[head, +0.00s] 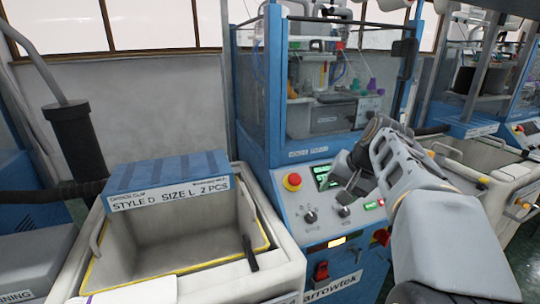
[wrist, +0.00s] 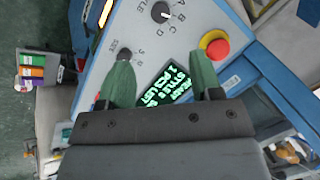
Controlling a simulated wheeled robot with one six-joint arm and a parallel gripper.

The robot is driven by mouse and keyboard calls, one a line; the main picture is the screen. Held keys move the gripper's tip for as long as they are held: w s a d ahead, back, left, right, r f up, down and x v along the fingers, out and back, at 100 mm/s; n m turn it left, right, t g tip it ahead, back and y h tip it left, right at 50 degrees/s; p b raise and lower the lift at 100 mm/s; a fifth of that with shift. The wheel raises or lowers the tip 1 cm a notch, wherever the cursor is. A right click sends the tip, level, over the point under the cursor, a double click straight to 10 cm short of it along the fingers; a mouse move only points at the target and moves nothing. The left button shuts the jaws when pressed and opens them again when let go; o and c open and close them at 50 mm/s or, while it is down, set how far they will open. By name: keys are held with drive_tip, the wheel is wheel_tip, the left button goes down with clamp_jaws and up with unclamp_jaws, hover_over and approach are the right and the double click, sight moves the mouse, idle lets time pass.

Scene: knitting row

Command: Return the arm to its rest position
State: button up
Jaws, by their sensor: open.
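My arm (head: 430,235) reaches in from the lower right of the head view. My gripper (head: 343,178) is in front of the blue machine's control panel (head: 328,222), partly covering its green display (head: 322,176). In the wrist view, my gripper (wrist: 160,70) has its two green-tipped fingers spread apart with nothing between them. Behind them the panel shows a dial (wrist: 160,12), another knob (wrist: 124,55), a green-lettered display (wrist: 165,88) and a red stop button (wrist: 215,44). I cannot tell whether the fingers touch the panel.
A pale bin (head: 190,262) with a blue sign reading "STYLE D SIZE L 2 PCS" (head: 170,178) stands left of the machine (head: 300,80). Another bin (head: 490,160) is at the right, near my arm. A red switch (head: 321,270) sits low on the machine.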

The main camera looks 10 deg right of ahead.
wheel_tip(320, 180, down, 5)
drive_tip(key=s+h+p, duration=0.1)
drive_tip(key=s, duration=0.1)
drive_tip(key=s+a+f+n+g+h+p, duration=0.1)
drive_tip(key=s+a+n+p, duration=0.6)
drive_tip(key=a, duration=0.5)
drive_tip(key=shift+s+a+f+p, duration=0.15)
drive_tip(key=shift+s+f+p, duration=0.35)
drive_tip(key=shift+s, duration=0.55)
drive_tip(key=shift+r, duration=0.15)
